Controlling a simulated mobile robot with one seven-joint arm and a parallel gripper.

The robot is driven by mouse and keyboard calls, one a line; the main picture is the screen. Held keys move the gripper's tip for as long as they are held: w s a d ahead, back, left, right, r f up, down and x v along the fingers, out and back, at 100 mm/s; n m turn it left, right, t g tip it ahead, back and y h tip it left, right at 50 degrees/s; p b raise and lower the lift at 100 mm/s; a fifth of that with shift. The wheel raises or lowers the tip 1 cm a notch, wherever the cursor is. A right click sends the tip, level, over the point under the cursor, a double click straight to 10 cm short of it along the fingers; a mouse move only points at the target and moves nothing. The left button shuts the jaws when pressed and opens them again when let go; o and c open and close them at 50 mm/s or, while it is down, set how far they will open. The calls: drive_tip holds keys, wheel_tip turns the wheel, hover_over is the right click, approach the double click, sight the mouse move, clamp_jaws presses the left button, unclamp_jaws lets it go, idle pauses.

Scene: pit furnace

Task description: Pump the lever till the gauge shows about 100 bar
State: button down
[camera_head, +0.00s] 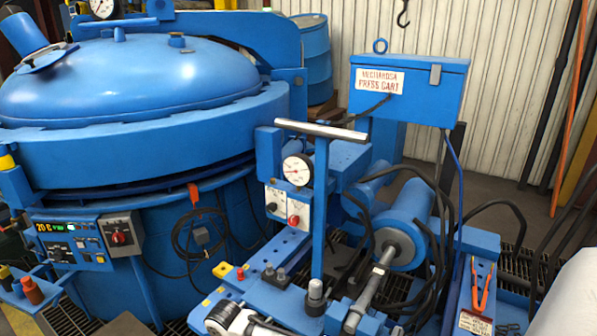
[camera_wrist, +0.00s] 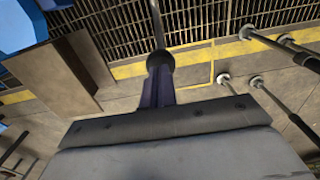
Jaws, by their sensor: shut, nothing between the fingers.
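The lever (camera_head: 319,205) is a blue upright post with a pale crossbar grip on top, standing nearly upright on the blue press cart. The round white gauge (camera_head: 297,170) is beside the post; its needle shows, but its scale is too small to read. My gripper (camera_wrist: 160,80) shows in the wrist view as dark fingers, shut and empty, above the floor. A dark round knob on a rod shows just beyond the fingertips; I cannot tell what it belongs to. The gripper is not clearly seen in the head view, and the lever is not recognisable in the wrist view.
A large blue furnace (camera_head: 125,75) with a control panel (camera_head: 75,243) stands left of the cart. Behind the lever are a blue cart box (camera_head: 407,90) and a cylinder (camera_head: 410,225) with black hoses. The wrist view shows floor grating (camera_wrist: 110,35), yellow stripes and several rods.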

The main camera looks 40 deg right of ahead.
drive_tip(key=shift+s+a+f+b, duration=0.1)
drive_tip(key=shift+a+f+b, duration=0.15)
drive_tip(key=shift+f+b, duration=0.55)
drive_tip(key=shift+s+a+f+b, duration=0.1)
drive_tip(key=shift+a+f+b, duration=0.2)
drive_tip(key=shift+f, duration=0.85)
drive_tip(key=shift+s+a+f+b, duration=0.15)
drive_tip(key=shift+f+b, duration=0.45)
drive_tip(key=shift+f, duration=0.4)
idle(2.0)
drive_tip(key=shift+w, duration=0.1)
drive_tip(key=r+p, duration=0.2)
drive_tip(key=r, duration=0.1)
drive_tip(key=d+r+p, duration=0.1)
drive_tip(key=r+p, duration=0.2)
drive_tip(key=d+r+p, duration=0.1)
drive_tip(key=r+p, duration=0.1)
drive_tip(key=r, duration=0.1)
drive_tip(key=shift+w+r, duration=0.25)
drive_tip(key=shift+w, duration=0.15)
drive_tip(key=shift+f, duration=0.1)
wheel_tip(320, 180, up, 5)
drive_tip(key=p, duration=0.3)
drive_tip(key=shift+p, duration=0.4)
